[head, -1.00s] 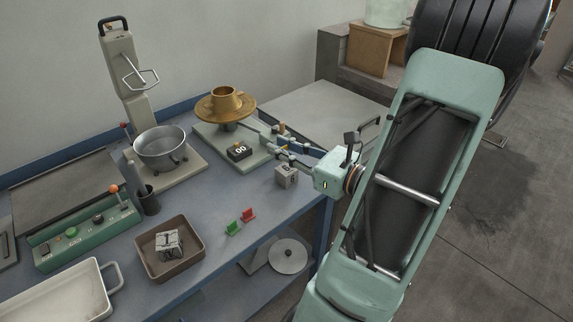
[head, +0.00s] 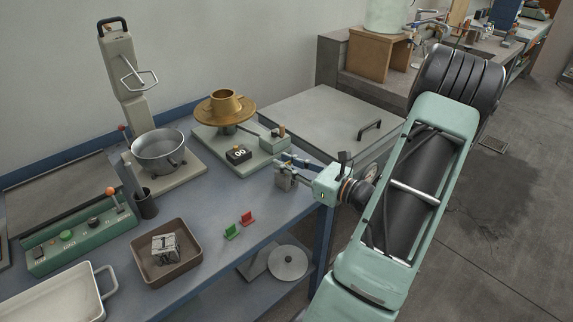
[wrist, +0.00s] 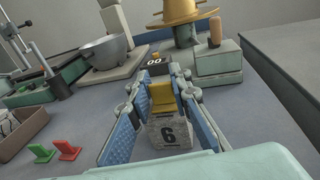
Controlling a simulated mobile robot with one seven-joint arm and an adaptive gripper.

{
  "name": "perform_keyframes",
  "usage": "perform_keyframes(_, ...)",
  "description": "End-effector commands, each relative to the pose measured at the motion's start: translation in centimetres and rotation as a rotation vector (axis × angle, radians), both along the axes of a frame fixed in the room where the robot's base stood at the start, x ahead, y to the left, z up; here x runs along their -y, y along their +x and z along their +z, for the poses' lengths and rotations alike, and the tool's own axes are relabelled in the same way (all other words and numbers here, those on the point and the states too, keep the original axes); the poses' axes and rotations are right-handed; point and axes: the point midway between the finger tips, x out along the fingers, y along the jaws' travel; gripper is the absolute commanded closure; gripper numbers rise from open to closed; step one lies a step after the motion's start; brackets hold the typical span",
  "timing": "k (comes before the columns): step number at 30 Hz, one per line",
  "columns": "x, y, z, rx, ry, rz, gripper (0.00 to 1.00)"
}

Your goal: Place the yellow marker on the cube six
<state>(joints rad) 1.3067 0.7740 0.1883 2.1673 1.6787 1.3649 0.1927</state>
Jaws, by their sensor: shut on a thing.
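The cube six (head: 285,181) is a grey block on the bench near its right edge. In the wrist view the cube (wrist: 168,134) shows a black 6 on its near face. The yellow marker (wrist: 162,97) appears right above the cube's top; I cannot tell if it touches it. My gripper (wrist: 164,76) has its fingertips closed on the marker, with the blue finger pads spread on either side of the cube. In the head view my gripper (head: 284,163) is just over the cube, and the marker cannot be made out there.
A green marker (head: 232,231) and a red marker (head: 247,217) stand on the bench to the left. A brown tray (head: 194,243) holds another block. A black counter (head: 238,154) and a machine with a brass funnel (head: 226,108) stand behind the cube.

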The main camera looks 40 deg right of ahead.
Motion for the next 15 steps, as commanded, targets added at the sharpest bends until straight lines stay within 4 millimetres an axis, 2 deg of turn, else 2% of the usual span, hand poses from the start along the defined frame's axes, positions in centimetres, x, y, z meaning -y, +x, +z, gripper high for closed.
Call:
perform_keyframes(8,-0.01,-0.01,-0.28,0.0,-0.001,0.0,0.91)
perform_keyframes(9,0.0,0.0,-0.3,0.0,-0.001,0.0,0.81)
perform_keyframes(13,0.0,-0.01,-0.2,0.0,-0.001,0.0,0.66)
perform_keyframes(15,0.0,-0.01,-0.2,0.0,-0.001,0.0,0.64)
